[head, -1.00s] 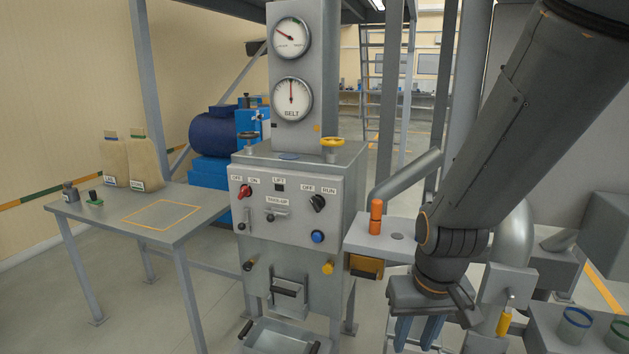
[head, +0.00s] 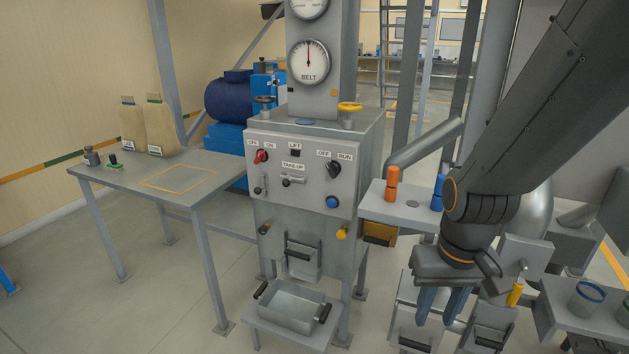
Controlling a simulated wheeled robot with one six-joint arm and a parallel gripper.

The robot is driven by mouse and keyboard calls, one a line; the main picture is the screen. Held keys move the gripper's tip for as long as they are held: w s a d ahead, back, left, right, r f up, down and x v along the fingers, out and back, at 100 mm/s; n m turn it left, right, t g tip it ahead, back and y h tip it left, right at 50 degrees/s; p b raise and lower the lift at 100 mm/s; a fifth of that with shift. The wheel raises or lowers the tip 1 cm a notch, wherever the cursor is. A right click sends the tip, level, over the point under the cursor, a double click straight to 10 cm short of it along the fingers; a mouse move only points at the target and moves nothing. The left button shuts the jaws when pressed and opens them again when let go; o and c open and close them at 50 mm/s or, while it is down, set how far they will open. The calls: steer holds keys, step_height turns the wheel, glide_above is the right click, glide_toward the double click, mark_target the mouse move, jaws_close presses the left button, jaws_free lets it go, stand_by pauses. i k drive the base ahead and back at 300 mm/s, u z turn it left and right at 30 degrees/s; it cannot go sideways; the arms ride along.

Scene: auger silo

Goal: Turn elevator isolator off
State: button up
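The grey control cabinet (head: 305,205) stands at the centre of the head view. A red rotary switch (head: 261,156) is at the upper left of its panel, under OFF and ON labels; its handle slants up to the right, seemingly toward ON. A black rotary knob (head: 333,169) sits at the right under OFF and RUN; it seems to lean toward OFF. Which one is the elevator isolator is not legible. My gripper (head: 442,308) hangs at the lower right with blue fingers pointing down, apart and empty, well away from the panel.
A grey table (head: 120,181) with two bags stands left. A shelf (head: 405,211) with orange and blue handled items juts out right of the cabinet, near my arm. A metal tray (head: 292,308) sits below. Floor in front left is clear.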

mark_target(261, 155)
steer(key=z, duration=0.05)
steer(key=k, duration=1.05)
steer(key=u, duration=1.1)
steer(key=i, duration=1.25)
steer(key=z, duration=0.8)
steer(key=i, duration=0.4)
steer(key=z, duration=0.25)
